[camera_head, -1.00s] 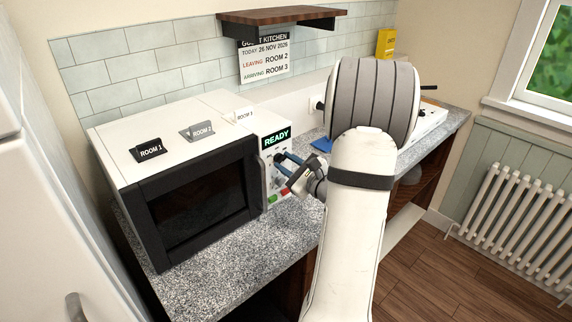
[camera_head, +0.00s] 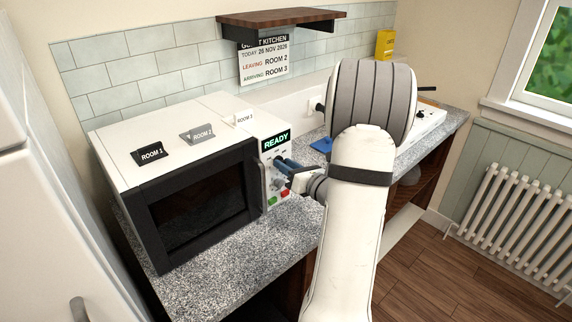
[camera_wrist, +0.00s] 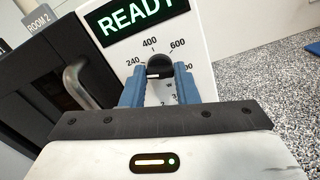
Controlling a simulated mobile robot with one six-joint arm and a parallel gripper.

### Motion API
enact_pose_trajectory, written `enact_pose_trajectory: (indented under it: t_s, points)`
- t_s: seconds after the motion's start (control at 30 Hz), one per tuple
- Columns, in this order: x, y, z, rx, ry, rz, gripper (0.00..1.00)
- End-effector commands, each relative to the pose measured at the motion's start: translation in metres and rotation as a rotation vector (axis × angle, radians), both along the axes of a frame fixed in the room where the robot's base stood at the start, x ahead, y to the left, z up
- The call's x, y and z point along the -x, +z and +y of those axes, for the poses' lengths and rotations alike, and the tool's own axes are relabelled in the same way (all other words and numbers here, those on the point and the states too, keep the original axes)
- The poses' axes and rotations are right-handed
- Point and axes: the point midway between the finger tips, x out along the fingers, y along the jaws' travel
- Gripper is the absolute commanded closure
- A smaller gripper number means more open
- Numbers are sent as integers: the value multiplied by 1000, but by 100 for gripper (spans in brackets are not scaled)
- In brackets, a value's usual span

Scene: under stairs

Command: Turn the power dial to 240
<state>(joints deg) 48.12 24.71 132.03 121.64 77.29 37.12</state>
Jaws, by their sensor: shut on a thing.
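The microwave (camera_head: 188,125) stands on the counter with its control panel on the right side; its display (camera_head: 275,140) reads READY. In the wrist view, the black power dial (camera_wrist: 159,65) sits under numbers including 240, 400 and 600, partly hidden by my fingers. A pale mark shows on its left part, but I cannot tell exactly which number it points to. My gripper (camera_wrist: 159,74) has its blue fingers on either side of the dial and is shut on it. In the head view, my gripper (camera_head: 284,166) is at the panel and covers the dial.
Red and green buttons (camera_head: 278,197) sit low on the panel, below my gripper. The door handle (camera_wrist: 82,82) is left of my fingers. Room cards, including ROOM 2 (camera_head: 198,133), stand on the microwave.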

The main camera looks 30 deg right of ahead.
Motion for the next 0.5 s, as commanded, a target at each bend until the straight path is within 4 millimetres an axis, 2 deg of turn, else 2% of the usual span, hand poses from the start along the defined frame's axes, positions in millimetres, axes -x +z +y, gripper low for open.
enact_pose_trajectory:
  t_s: [0.2,0.5]
  points:
    - [0,0,0,-126,1,20,96]
    - [0,-1,0,-208,1,31,96]
